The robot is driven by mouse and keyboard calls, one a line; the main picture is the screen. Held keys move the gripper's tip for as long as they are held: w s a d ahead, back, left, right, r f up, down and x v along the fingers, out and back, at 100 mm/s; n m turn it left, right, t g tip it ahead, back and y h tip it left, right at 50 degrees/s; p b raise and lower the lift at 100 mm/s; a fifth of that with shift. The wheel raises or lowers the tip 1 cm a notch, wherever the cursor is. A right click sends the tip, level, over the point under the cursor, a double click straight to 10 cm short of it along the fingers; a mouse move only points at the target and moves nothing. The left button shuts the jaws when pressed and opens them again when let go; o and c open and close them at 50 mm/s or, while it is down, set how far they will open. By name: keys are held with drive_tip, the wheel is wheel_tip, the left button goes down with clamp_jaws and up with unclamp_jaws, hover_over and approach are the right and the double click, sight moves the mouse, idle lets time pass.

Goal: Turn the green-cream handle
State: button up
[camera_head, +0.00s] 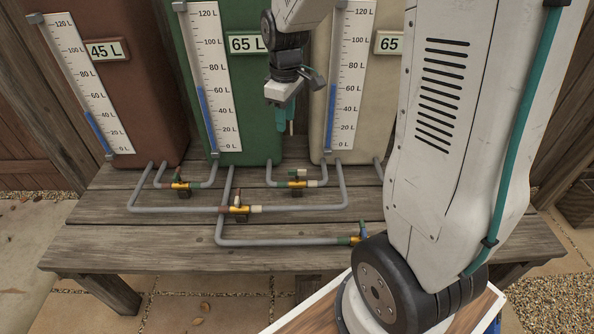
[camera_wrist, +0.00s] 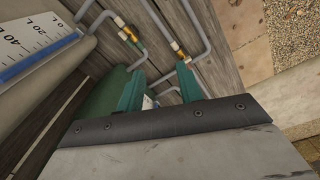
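The valve with a green end and a cream end (camera_head: 298,183) sits on a pipe between the green tank (camera_head: 243,110) and the cream tank (camera_head: 375,110). A small handle (camera_head: 297,174) shows on top of its yellow body. My gripper (camera_head: 285,122) hangs above it, in front of the tanks, clear of the handle. In the wrist view its two teal fingers (camera_wrist: 160,85) are spread apart with nothing held.
Other valves stand on the wooden bench (camera_head: 120,245): a red-green one (camera_head: 181,184), a red-cream one (camera_head: 238,209) and a green-blue one (camera_head: 356,238). Grey pipes (camera_head: 285,241) link them. A red-brown tank (camera_head: 105,90) stands at left. The bench's front is clear.

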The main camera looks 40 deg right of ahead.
drive_tip(key=w+d+f+n, duration=0.2)
drive_tip(key=w+d+f, duration=0.2)
drive_tip(key=f, duration=0.4)
drive_tip(key=w+d+f+n, duration=0.1)
drive_tip(key=w+d+f, duration=0.25)
drive_tip(key=f, duration=0.45)
drive_tip(key=n, duration=0.2)
hover_over(297, 170)
drive_tip(key=shift+g, duration=0.3)
wheel_tip(297, 170, down, 8)
wheel_tip(297, 170, down, 8)
drive_tip(key=shift+r, duration=0.1)
drive_tip(key=shift+c, duration=0.4)
clamp_jaws()
